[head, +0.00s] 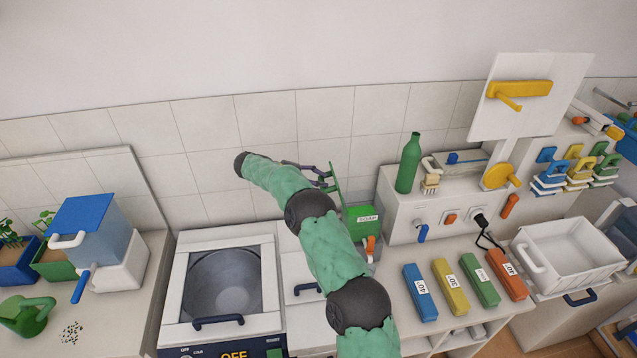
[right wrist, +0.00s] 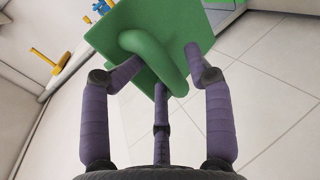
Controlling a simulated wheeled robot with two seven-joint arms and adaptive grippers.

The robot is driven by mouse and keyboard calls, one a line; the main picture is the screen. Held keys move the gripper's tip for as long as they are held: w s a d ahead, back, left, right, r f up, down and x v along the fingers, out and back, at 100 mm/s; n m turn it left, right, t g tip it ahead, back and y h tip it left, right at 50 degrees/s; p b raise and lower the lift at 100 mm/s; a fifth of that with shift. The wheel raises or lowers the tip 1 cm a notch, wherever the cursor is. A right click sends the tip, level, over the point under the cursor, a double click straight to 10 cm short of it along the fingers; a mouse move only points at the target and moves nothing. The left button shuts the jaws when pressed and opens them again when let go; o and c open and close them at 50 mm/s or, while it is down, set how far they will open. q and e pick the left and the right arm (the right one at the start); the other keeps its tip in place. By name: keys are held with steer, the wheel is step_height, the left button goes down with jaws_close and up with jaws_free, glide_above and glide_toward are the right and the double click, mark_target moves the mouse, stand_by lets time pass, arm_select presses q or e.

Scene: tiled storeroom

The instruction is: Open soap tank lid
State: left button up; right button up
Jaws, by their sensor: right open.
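The green soap tank (head: 364,228), labelled SOAP, stands on the counter behind my right forearm, which hides part of it. Its green lid (head: 337,186) stands up, roughly upright, above the tank. In the right wrist view the lid (right wrist: 205,28) is a flat green plate with a thick looped handle (right wrist: 155,62). My right gripper (head: 318,174) is at the lid's left side. Its purple fingers (right wrist: 160,75) are open and spread around the handle; whether any finger touches it I cannot tell. My left gripper is not in view.
A washer with a round tub (head: 222,285) is left of the tank. A green bottle (head: 409,163) stands on a white unit to the right. Several coloured blocks (head: 451,287) lie in front, beside a white basket (head: 568,254). The tiled wall is close behind.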

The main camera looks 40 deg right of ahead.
steer(key=shift+s+a+f, duration=0.1)
steer(key=shift+a+f, duration=0.2)
steer(key=shift+f, duration=0.5)
steer(key=r+v, duration=0.1)
steer(key=v, duration=1.1)
steer(key=shift+d+r, duration=0.2)
steer(key=shift+r, duration=0.1)
steer(key=shift+r, duration=0.1)
